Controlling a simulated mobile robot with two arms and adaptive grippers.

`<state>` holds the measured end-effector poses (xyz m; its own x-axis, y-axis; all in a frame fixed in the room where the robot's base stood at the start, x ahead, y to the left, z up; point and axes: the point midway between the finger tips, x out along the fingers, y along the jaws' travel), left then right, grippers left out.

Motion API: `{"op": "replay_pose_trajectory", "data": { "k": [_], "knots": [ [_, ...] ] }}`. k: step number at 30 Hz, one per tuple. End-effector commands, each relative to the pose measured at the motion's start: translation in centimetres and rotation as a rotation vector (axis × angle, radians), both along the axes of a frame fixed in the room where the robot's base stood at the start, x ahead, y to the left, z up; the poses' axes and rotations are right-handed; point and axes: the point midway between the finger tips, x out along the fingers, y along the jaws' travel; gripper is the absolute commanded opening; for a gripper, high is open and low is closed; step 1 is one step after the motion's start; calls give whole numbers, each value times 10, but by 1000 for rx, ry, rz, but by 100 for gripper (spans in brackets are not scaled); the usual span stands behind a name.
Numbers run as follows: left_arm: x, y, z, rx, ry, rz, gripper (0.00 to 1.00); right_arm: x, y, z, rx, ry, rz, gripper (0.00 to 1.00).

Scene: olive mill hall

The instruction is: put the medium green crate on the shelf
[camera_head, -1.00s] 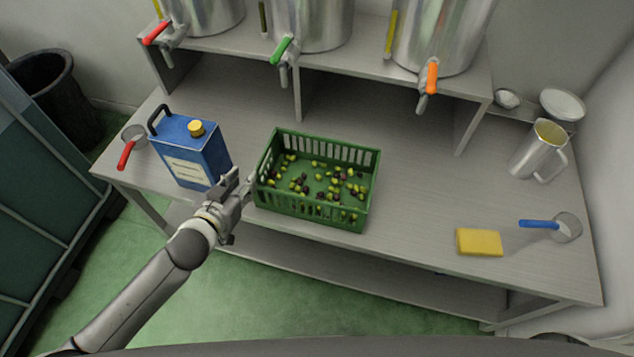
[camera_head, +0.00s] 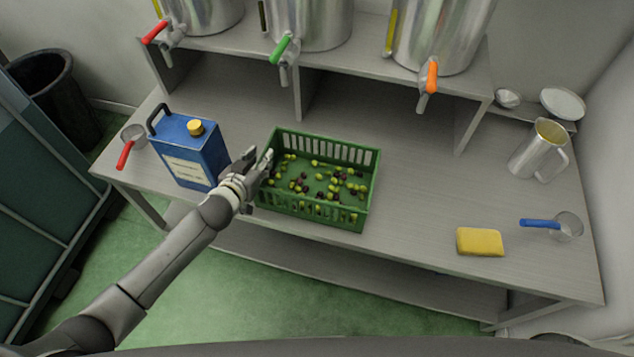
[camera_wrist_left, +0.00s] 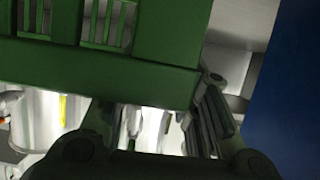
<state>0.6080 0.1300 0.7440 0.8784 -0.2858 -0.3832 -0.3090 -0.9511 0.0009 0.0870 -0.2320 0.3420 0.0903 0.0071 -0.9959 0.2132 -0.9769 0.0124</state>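The green crate (camera_head: 315,213) is slatted and holds green and dark olives. It stands upright on the grey bench, in the middle of the head view. My left gripper (camera_head: 260,160) is at the crate's left end, close to the rim. In the left wrist view, the crate's green wall (camera_wrist_left: 110,65) fills the upper left. My left gripper's fingers (camera_wrist_left: 160,125) are spread there, with a gap between them; whether they touch the crate is unclear. A grey raised shelf (camera_head: 385,78) runs along the back of the bench, and a lower shelf (camera_head: 350,268) runs beneath it. My right gripper is out of view.
A blue canister (camera_head: 195,160) stands close left of my left gripper. Steel tanks (camera_head: 310,22) with coloured taps occupy the raised shelf. A yellow sponge (camera_head: 480,242), a blue-handled strainer (camera_head: 560,227) and a steel jug (camera_head: 538,150) are at right. The bench between crate and sponge is clear.

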Motion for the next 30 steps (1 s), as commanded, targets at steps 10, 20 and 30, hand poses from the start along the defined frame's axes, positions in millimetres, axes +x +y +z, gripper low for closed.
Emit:
{"op": "replay_pose_trajectory", "data": {
  "k": [10,20,30],
  "knots": [
    [17,-6,-7,1,1,0,30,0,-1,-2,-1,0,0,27],
    [16,-5,-7,1,1,0,6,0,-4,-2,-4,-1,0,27],
    [16,-5,-7,1,1,0,0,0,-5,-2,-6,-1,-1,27]
  ]
}}
